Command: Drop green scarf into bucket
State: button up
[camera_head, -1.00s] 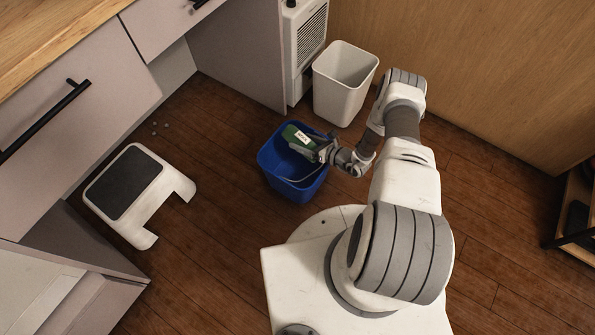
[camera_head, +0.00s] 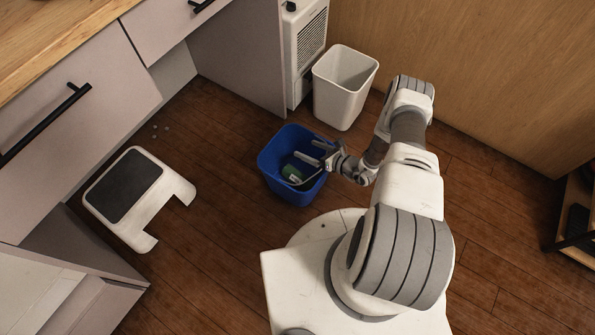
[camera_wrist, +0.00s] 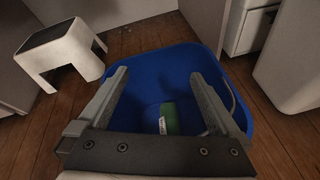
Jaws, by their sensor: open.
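The blue bucket (camera_head: 275,178) stands on the wood floor in front of my base. The green scarf (camera_head: 289,171), a small folded piece with a white label, lies inside the bucket. In the wrist view the scarf (camera_wrist: 168,117) rests low in the blue bucket (camera_wrist: 150,66), apart from my fingers. My gripper (camera_head: 313,152) is over the bucket's right rim, with its fingers reaching above the opening. In the wrist view the two fingers of my gripper (camera_wrist: 157,78) are spread wide with nothing between them.
A white bin (camera_head: 343,100) stands behind the bucket, near a white heater (camera_head: 304,50). A white step stool (camera_head: 138,195) with a dark top stands at the left by the cabinets (camera_head: 75,100). The floor between stool and bucket is clear.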

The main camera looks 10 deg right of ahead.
jog(key=p+v, duration=0.3)
jog(key=v, duration=1.1)
jog(key=shift+s+d+p, duration=0.15)
jog(key=shift+d+p, duration=0.05)
jog(key=shift+p, duration=0.1)
jog(key=shift+r, duration=0.1)
